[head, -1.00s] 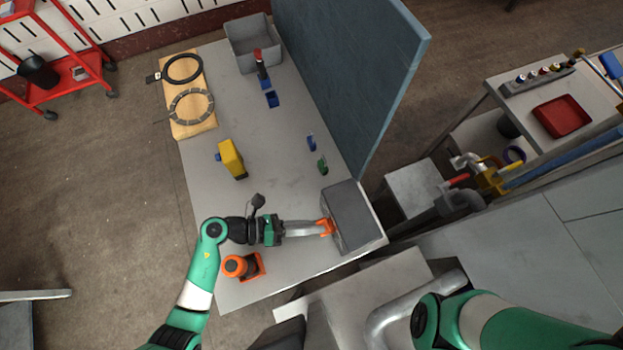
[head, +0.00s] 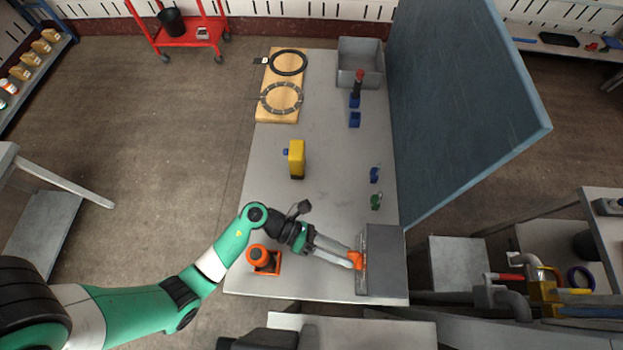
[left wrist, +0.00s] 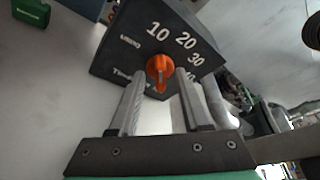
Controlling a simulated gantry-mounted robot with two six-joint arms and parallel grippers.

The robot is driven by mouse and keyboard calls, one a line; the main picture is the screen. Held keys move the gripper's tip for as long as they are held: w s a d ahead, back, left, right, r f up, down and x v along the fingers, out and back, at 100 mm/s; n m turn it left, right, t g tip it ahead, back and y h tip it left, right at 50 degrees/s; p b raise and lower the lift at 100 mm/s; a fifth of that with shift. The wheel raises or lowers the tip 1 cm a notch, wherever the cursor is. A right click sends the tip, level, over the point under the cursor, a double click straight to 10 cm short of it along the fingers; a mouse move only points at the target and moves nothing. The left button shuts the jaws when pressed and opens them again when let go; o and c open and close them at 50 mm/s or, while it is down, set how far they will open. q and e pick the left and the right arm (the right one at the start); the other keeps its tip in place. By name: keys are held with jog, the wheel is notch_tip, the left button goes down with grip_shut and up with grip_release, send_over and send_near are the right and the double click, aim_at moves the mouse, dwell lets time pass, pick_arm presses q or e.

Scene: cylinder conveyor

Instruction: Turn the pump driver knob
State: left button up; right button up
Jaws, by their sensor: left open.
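The pump driver is a grey box (head: 386,270) at the table's near right corner. In the left wrist view its dark face (left wrist: 125,58) shows the numbers 10, 20 and 30. The orange knob (left wrist: 160,70) sits on that face below the numbers. My left gripper (left wrist: 160,80) is open, with one finger on each side of the knob. I cannot tell whether the fingers touch it. In the head view the left gripper (head: 352,259) reaches right to the orange knob (head: 357,260) on the box's left side. My right gripper is not in view.
On the table (head: 325,140) an orange device (head: 264,259) stands close to my left arm. A yellow block (head: 296,158) stands mid-table. Small blue (head: 374,174) and green (head: 376,201) items lie near the tall blue panel (head: 450,110). A grey bin (head: 360,63) is at the far end.

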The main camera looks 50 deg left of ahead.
pick_arm(q)
jog(key=p+v, duration=0.1)
jog(key=v, duration=1)
jog(key=shift+a, duration=0.25)
jog(key=shift+s, duration=0.1)
